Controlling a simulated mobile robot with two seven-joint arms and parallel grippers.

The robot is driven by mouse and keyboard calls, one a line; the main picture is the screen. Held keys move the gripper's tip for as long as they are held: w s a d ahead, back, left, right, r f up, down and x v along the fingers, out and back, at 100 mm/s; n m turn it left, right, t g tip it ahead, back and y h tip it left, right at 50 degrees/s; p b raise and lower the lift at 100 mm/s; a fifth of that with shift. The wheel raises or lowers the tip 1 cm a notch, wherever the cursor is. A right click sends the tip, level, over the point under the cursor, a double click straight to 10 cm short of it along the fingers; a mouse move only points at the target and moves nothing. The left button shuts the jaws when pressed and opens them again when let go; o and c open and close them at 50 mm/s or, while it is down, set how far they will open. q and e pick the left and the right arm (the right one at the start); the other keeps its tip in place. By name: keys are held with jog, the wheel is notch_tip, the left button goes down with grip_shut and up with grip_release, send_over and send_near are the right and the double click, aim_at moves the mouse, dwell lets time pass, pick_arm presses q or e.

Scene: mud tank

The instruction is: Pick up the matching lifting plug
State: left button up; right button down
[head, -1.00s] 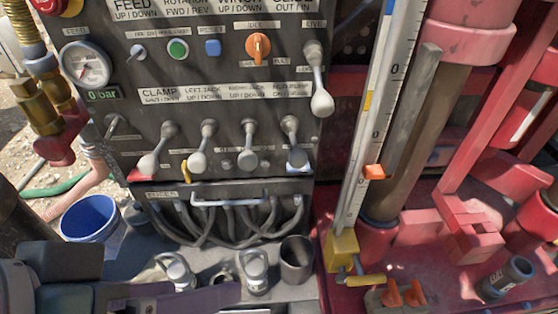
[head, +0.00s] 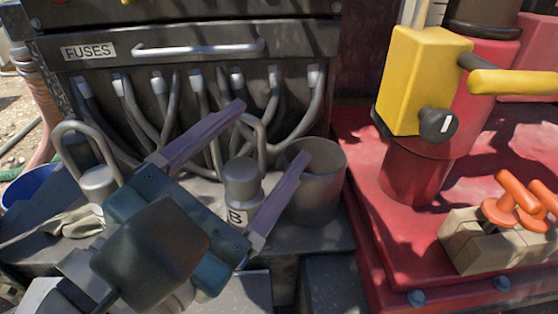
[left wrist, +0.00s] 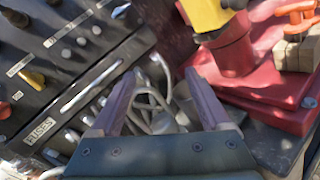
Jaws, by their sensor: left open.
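A grey metal lifting plug (head: 242,183) marked "B" with a loop handle stands on the shelf in the head view. A second grey lifting plug (head: 97,183) with a loop handle stands to its left; any marking on it is hidden. My left gripper (head: 274,130) is open, its two purple fingers on either side of the B plug in the picture. Whether they touch it I cannot tell. In the left wrist view the open fingers (left wrist: 160,76) have grey metal parts and hoses between them. My right gripper is not in view.
A dark open cup (head: 318,190) stands just right of the B plug. Hoses hang from the fuse panel (head: 200,50) behind. A grey rag (head: 70,222) lies at left. Right are a red deck (head: 355,150), a yellow block (head: 420,80) and a wooden block (head: 490,240) with orange handles.

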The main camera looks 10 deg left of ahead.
aim_at(237, 193)
pick_arm(q)
jog(key=a+f+n+y+b, duration=0.1)
jog(key=f+n+b, duration=0.1)
jog(key=f, duration=0.2)
jog(key=a+f+n+y+b, duration=0.2)
jog(key=f+n+b, duration=0.1)
jog(key=f, duration=0.1)
jog(key=w+a+f+n+y+b, duration=0.1)
jog(key=f+n+y+b, duration=0.1)
jog(key=f+n, duration=0.1)
jog(key=shift+a+f+t, duration=0.2)
jog(key=shift+f+t, duration=0.1)
jog(key=shift+f, duration=0.4)
jog(key=shift+w+a+f+n, duration=0.1)
jog(key=shift+a+f+n, duration=0.1)
jog(key=shift+n, duration=0.3)
jog(key=w, duration=0.3)
jog(key=shift+w+r, duration=0.2)
jog(key=w, duration=0.6)
jog(key=shift+w+a, duration=0.1)
jog(key=shift+w, duration=0.05)
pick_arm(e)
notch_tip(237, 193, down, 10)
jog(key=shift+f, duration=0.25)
pick_arm(q)
grip_shut()
